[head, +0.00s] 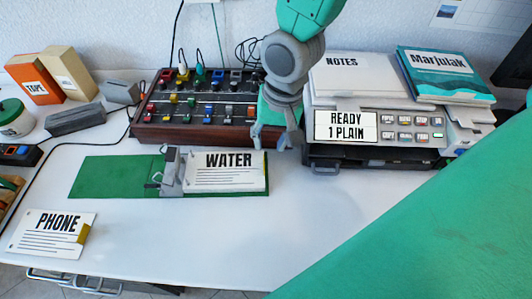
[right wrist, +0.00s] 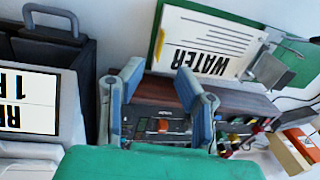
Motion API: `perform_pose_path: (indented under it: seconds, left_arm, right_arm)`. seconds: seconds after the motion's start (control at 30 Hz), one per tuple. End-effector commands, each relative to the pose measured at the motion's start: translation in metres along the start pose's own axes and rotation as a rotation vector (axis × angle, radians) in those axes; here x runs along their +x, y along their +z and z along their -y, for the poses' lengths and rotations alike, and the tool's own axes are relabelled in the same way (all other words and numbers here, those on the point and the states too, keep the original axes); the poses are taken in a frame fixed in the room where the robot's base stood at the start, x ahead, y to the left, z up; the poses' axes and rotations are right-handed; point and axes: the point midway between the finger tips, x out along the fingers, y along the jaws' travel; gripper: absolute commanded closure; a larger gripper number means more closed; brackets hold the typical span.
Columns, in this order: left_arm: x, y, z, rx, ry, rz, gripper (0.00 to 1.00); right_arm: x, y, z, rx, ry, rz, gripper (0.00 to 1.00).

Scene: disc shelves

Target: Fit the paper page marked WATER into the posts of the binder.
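The white page marked WATER (head: 226,178) lies flat on the right cover of the open green binder (head: 100,178). Its left edge meets the grey metal post mechanism (head: 172,172); I cannot tell whether the posts pass through its holes. The right wrist view also shows the WATER page (right wrist: 208,47), the binder (right wrist: 157,38) and the mechanism (right wrist: 272,66). My right gripper (head: 277,142) is open and empty, just behind and right of the page's upper right corner. Its spread fingers also show in the right wrist view (right wrist: 156,76). My left gripper is not in view.
A PHONE page (head: 52,232) lies at the front left. A button console (head: 200,108) stands behind the binder, and a printer reading READY 1 PLAIN (head: 375,150) stands to the right. TAPE boxes (head: 38,80) stand back left.

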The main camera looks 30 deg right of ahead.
Motion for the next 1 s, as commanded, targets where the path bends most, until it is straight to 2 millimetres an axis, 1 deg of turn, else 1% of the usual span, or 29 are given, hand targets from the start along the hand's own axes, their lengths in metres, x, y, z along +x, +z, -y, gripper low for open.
perform_pose_path:
  seconds: [0.03,0.1,0.2,0.3,1.0]
  left_arm:
    - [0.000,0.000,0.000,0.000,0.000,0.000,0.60]
    - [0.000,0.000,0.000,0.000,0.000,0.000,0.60]
    - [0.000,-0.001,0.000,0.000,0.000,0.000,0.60]
    - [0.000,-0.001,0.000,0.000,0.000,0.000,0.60]
    - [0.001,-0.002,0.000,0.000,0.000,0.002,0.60]
  right_arm:
    - [-0.010,-0.001,0.001,0.001,-0.004,-0.003,0.71]
    - [-0.020,-0.001,0.001,0.000,-0.003,-0.003,0.71]
    - [-0.029,-0.001,0.001,-0.001,-0.001,-0.001,0.71]
    - [-0.034,0.000,0.000,0.000,0.001,0.001,0.71]
    - [-0.034,0.000,0.000,0.000,0.001,0.001,0.71]
